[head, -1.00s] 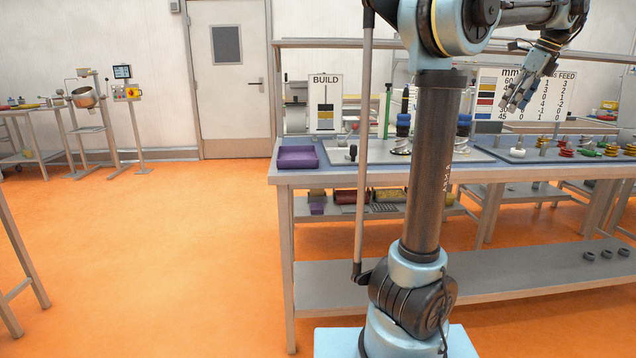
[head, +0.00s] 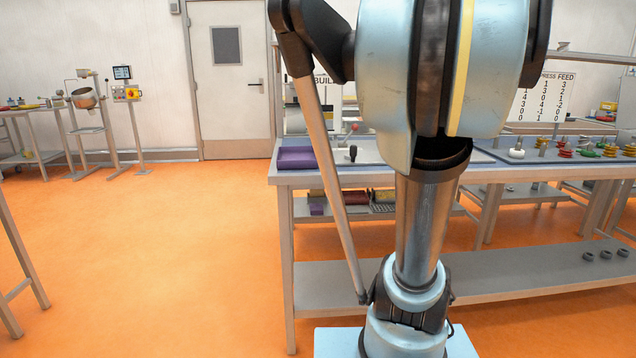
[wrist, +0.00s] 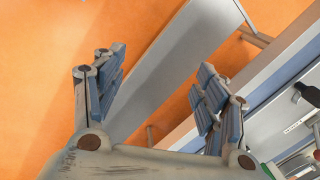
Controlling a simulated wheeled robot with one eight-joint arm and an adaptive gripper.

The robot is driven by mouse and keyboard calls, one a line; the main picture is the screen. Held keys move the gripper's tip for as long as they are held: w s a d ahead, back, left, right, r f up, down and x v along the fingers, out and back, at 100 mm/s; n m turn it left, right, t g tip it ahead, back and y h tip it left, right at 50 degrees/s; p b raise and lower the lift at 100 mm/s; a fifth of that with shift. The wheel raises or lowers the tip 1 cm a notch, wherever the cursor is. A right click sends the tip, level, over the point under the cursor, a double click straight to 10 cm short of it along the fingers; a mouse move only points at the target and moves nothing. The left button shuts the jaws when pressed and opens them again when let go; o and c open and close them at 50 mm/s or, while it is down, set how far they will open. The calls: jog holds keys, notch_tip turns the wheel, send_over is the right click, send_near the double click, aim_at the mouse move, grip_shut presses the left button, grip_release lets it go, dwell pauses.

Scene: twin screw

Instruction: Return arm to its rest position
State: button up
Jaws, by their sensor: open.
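My arm stands in the middle of the head view, drawn in close to the camera, with its big light-blue joint hiding part of the workbench. My gripper does not show in the head view. In the wrist view my gripper (wrist: 160,95) is open, its two blue-padded fingers wide apart with nothing between them. Beyond the fingers lie the orange floor (wrist: 50,60) and a grey shelf (wrist: 180,60). The bench edge (wrist: 255,90) is to the right of the fingers, and I cannot tell how far off.
The workbench (head: 330,178) carries a purple tray (head: 297,158), a black-knobbed lever (head: 352,153) and several coloured pieces (head: 590,150) at right. Its lower shelf (head: 520,280) holds several dark rings (head: 605,254). Open orange floor (head: 180,240) lies at left.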

jog(key=s+a+f+n, duration=0.3)
jog(key=s+f+n, duration=0.1)
jog(key=f, duration=0.2)
jog(key=s+a+f+n, duration=0.3)
jog(key=s+f+n, duration=0.1)
jog(key=f, duration=0.3)
jog(key=s+a+f+n+h, duration=0.1)
jog(key=s+a+f+n, duration=0.2)
jog(key=s+f, duration=0.2)
notch_tip(320, 180, down, 2)
jog(key=shift+f+n, duration=0.2)
jog(key=shift+n, duration=0.2)
